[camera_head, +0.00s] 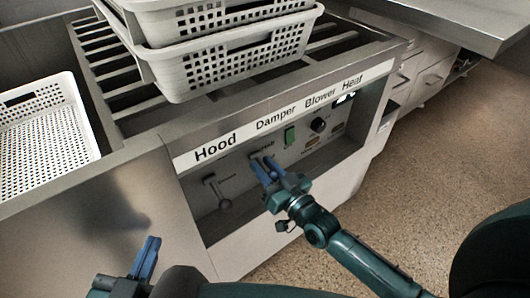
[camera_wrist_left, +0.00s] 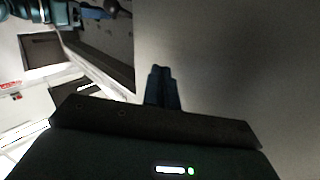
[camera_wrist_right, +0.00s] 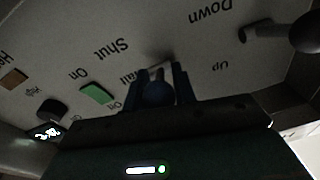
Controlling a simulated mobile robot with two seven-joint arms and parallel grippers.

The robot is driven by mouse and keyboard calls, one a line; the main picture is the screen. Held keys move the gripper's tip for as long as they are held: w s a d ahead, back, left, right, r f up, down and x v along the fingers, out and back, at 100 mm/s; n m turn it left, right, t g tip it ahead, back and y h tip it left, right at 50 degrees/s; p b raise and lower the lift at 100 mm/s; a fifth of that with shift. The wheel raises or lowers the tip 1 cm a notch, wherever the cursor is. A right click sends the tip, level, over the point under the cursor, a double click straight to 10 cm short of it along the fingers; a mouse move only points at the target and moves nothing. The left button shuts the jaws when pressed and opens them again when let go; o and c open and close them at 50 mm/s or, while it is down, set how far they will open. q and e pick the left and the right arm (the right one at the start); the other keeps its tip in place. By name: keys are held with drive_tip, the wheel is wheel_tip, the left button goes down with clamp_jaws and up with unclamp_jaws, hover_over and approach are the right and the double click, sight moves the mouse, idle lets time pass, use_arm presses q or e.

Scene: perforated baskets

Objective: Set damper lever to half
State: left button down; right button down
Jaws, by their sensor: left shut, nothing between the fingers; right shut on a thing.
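The damper lever (camera_wrist_right: 158,92) is on the recessed control panel under the "Damper" label (camera_head: 276,119). My right gripper (camera_head: 262,164) is shut on its knob; the fingers stand either side of it in the right wrist view. The lever's tip is close to a partly covered word ending in "alf" (camera_wrist_right: 134,76), with "Shut" (camera_wrist_right: 111,46) beside it. The fingers hide most of the lever in the head view. My left gripper (camera_head: 149,253) is shut and empty, low in front of the plain metal front; its fingers also show in the left wrist view (camera_wrist_left: 162,84).
The hood lever (camera_head: 222,200) is just left of my right gripper, near "Up" and "Down" markings. A green switch (camera_head: 289,136) and a black knob (camera_head: 318,125) are to the right. White perforated baskets (camera_head: 225,65) are stacked above; another (camera_head: 45,140) is at left.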

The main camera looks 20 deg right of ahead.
use_arm(q)
drive_tip(key=g+p, duration=0.1)
drive_tip(key=r+n+g+y+p, duration=0.1)
drive_tip(key=p, duration=0.1)
drive_tip(key=shift+s+a, duration=0.4)
use_arm(e)
drive_tip(key=shift+s+r+g, duration=0.1)
drive_tip(key=shift+r+g, duration=0.4)
drive_tip(key=shift+r, duration=0.15)
drive_tip(key=g+h+p, duration=0.1)
drive_tip(key=p, duration=0.3)
use_arm(q)
drive_tip(key=shift+s+a+r+n+y+p, duration=0.15)
drive_tip(key=shift+s+a+r+n, duration=0.2)
drive_tip(key=shift+r, duration=0.45)
drive_tip(key=shift+s+a+r+n+y+p, duration=0.1)
drive_tip(key=shift+s+a+r+n+p, duration=0.1)
drive_tip(key=shift+a+r+n, duration=0.4)
drive_tip(key=shift+s+a+r+n+y+p, duration=0.15)
drive_tip(key=shift+s+r+n, duration=0.1)
drive_tip(key=shift+r, duration=0.7)
use_arm(e)
drive_tip(key=shift+f+g, duration=0.2)
drive_tip(key=shift+g, duration=0.1)
drive_tip(key=c, duration=1.2)
unclamp_jaws()
drive_tip(key=shift+o, duration=0.2)
drive_tip(key=shift+r, duration=0.1)
